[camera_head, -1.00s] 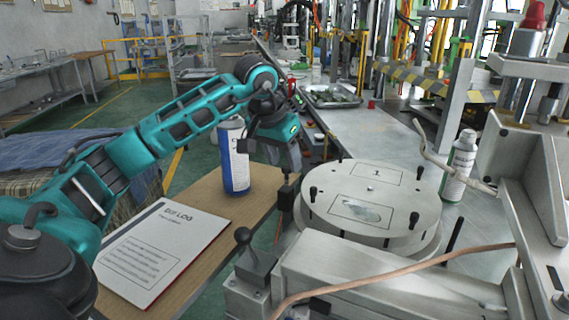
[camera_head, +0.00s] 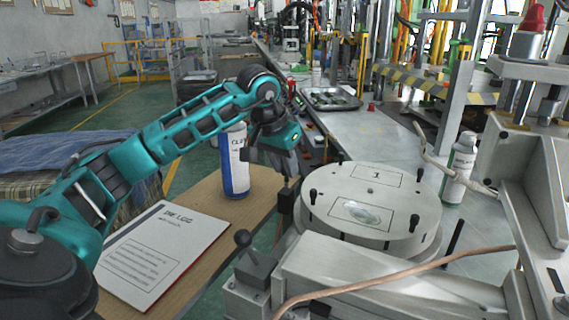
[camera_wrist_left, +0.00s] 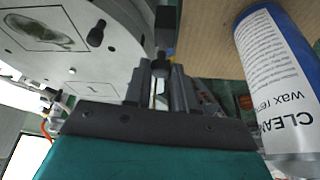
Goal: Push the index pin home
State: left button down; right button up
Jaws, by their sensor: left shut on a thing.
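The index pin (camera_wrist_left: 162,64) is a small dark pin at a black block (camera_head: 286,201) on the left rim of the round grey turntable (camera_head: 372,192). The block also shows at the top of the left wrist view (camera_wrist_left: 165,18). My left gripper (camera_head: 289,178) is at the pin, just above the block. In the left wrist view its fingertips (camera_wrist_left: 161,74) are shut on the pin's dark end. The fingers hide most of the pin, so its depth in the block cannot be told. My right gripper is not in view.
A blue and white spray can (camera_head: 235,165) stands on the wooden board (camera_head: 205,190), close to my left gripper. A paper log (camera_head: 162,250) lies in front of it. Black knobs (camera_head: 313,195) stand on the turntable. A black-knobbed lever (camera_head: 243,240) rises at the front.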

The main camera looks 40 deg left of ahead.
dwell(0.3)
pick_arm(q)
jog(key=shift+f, duration=0.95)
jog(key=c, duration=0.9)
grip_release()
jog(key=shift+c, duration=0.2)
jog(key=p+v, duration=0.1)
jog(key=v, duration=1.2)
